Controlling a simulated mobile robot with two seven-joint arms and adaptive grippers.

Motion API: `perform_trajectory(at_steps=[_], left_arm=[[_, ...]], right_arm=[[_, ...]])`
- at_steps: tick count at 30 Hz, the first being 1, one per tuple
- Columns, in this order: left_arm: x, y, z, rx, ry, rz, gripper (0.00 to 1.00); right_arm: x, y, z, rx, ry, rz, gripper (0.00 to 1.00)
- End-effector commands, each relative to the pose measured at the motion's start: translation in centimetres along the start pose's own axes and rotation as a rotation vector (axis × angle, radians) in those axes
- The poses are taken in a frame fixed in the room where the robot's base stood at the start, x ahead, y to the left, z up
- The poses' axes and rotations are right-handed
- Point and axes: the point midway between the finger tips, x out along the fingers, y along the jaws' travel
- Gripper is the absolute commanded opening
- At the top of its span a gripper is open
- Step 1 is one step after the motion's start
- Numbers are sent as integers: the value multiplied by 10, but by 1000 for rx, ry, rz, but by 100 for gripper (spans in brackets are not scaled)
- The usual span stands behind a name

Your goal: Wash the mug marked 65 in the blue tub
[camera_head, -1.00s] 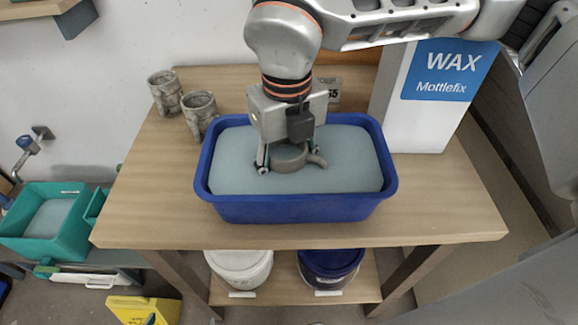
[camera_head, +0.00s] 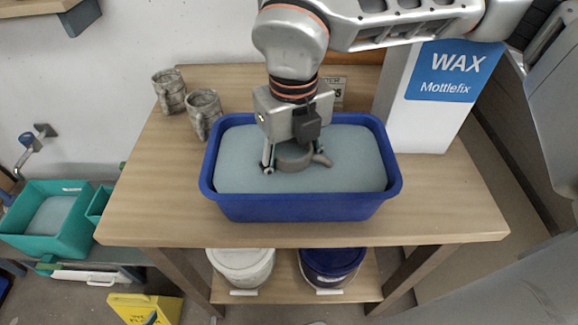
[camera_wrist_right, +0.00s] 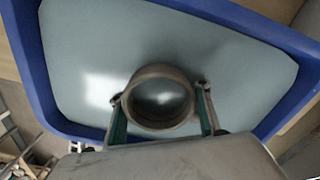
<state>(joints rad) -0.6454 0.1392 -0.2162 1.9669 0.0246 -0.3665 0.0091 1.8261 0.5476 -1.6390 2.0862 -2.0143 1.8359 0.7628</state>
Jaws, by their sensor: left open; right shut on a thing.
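The mug (camera_head: 294,156) is grey-brown with its handle to the right, inside the blue tub (camera_head: 295,208). Its base is hidden, seemingly in the pale grey-blue liquid filling the tub; no number is readable on it. My right gripper (camera_head: 294,166), on the arm reaching in from the upper right, points down and is shut on the mug. In the right wrist view, the mug's round open mouth (camera_wrist_right: 160,101) sits between the two fingers of the gripper (camera_wrist_right: 161,108), with the blue tub's wall (camera_wrist_right: 30,60) around the liquid. My left gripper is not visible.
Two mottled grey mugs (camera_head: 169,91) (camera_head: 204,115) stand at the table's back left. A white box marked WAX Mottlefix (camera_head: 425,125) stands right of the tub. A small card (camera_head: 334,90) is behind the tub. The table's front left and right are clear.

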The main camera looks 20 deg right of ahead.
Motion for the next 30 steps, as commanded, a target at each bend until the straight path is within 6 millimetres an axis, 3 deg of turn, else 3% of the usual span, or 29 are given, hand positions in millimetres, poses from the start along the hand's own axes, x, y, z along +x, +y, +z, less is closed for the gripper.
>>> perform_trajectory(at_steps=[8, 21, 30], left_arm=[[0, 0, 3, 1, -5, 0, 97], [1, -2, 6, 2, -9, -4, 97], [1, -2, 6, 2, -9, -5, 97]], right_arm=[[3, -4, 2, 15, 5, 1, 18], [2, 18, 6, 13, 4, 1, 18], [3, 20, 5, 6, 5, 1, 18]])
